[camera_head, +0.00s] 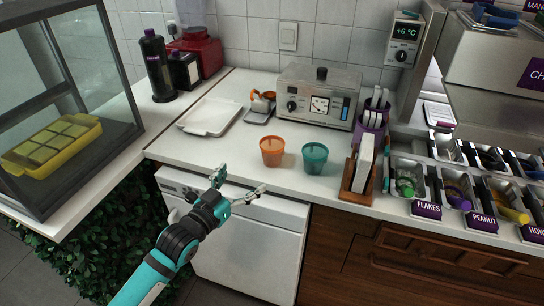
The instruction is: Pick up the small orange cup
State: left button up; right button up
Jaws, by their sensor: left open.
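A small orange cup (272,151) stands upright on the white counter, left of a teal cup (314,158). My left gripper (240,183) is open and empty in front of the counter's edge. It is below and to the left of the orange cup in the picture, and apart from it. My right gripper is not in view.
A white tray (209,117) lies behind and left of the cups. A steel appliance (319,97) stands behind them. A wooden napkin holder (357,186) and topping bins (407,178) are to the right. A glass case (62,101) stands at the left.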

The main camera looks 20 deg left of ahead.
aim_at(265, 157)
pick_arm(q)
jog(key=x, duration=1)
jog(key=p+x, duration=0.1)
jog(key=x, duration=0.4)
jog(key=shift+d, duration=0.25)
jog(key=c, duration=1)
